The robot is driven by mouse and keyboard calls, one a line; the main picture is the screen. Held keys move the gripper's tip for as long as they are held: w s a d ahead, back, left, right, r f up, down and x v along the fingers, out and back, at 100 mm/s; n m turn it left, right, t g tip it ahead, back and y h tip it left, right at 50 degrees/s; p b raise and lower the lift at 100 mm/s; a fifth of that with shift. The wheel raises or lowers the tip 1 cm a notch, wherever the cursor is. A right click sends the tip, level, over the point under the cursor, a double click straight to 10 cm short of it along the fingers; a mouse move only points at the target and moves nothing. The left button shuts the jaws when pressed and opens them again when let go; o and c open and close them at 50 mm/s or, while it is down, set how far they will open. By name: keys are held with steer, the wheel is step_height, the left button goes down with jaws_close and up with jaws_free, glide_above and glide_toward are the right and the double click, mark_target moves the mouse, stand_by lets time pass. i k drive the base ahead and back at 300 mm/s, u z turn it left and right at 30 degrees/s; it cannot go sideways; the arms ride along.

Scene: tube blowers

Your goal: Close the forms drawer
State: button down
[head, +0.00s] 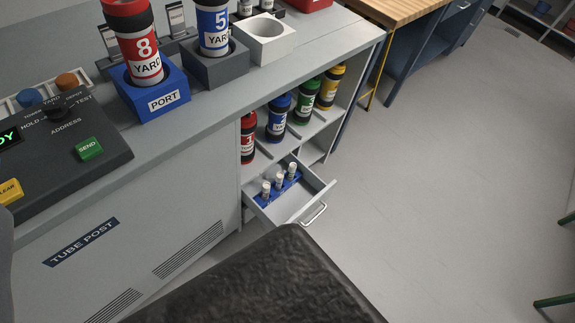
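The drawer (297,203) is pulled out from the lower part of the grey cabinet, under the shelf of canisters. It has a silver bar handle (313,214) on its front. Inside it a blue holder (284,189) carries several small white upright pieces. A dark, rough-surfaced block (265,285) fills the bottom middle of the view, in front of and below the drawer. It may be part of my arm or gripper, but no fingertips show. I cannot see whether the gripper is open or shut.
Several canisters stand on the shelf above the drawer, including a green one (304,101). On the counter are a blue port (157,97) with a red canister, a grey holder, an empty white holder (265,40) and a control panel (60,150). Open floor (440,180) lies right of the drawer.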

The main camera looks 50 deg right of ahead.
mark_target(287, 192)
steer(key=u, duration=1.05)
steer(key=k, duration=1.15)
steer(key=z, duration=1.45)
steer(key=i, duration=0.95)
